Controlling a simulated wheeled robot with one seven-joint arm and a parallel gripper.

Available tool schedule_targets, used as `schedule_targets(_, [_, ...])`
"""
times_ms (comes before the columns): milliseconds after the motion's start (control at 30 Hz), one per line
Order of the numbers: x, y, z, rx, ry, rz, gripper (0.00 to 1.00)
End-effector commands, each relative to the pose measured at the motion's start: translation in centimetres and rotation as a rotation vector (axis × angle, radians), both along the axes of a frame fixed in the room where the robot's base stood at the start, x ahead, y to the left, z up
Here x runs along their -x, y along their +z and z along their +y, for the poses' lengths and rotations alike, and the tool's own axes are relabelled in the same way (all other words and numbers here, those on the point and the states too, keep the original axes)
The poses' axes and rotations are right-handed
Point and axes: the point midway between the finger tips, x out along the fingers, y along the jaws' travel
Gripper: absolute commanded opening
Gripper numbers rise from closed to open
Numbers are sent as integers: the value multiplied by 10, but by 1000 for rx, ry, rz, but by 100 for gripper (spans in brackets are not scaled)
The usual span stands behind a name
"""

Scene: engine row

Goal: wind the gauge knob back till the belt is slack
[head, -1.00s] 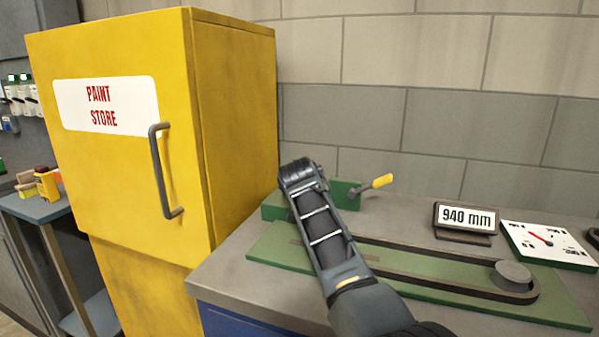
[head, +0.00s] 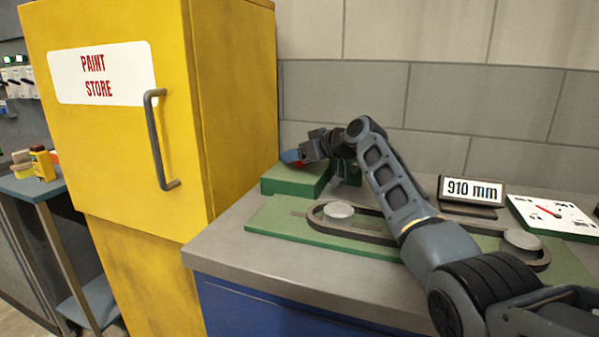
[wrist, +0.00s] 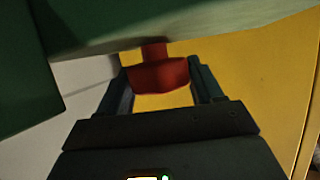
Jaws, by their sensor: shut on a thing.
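The red knob (wrist: 160,76) sits on a short red stem at the green block (head: 290,181); only a sliver of it shows in the head view. My gripper (wrist: 160,90) is shut on the knob, one finger on each side. The dark belt (head: 345,238) loops around two grey pulleys, the left one (head: 339,209) and the right one (head: 522,239). My arm hides its middle, and I cannot tell how tight it is. The readout (head: 472,190) says 910 mm.
A white dial (head: 556,217) with a red needle lies right of the readout. The yellow paint store cabinet (head: 105,150) stands close on the left. The grey bench top (head: 235,248) is clear at the front left. A brick wall is behind.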

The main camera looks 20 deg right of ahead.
Motion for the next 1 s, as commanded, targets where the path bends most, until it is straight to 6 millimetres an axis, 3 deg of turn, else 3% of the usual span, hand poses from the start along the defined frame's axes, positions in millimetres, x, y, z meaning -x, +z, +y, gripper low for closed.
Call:
schedule_targets(33, [-1,-8,-2,-1,36,-3,35])
schedule_targets(400, [0,-4,0,-3,253,1,35])
schedule_targets(1000, [0,-1,1,-1,383,3,35])
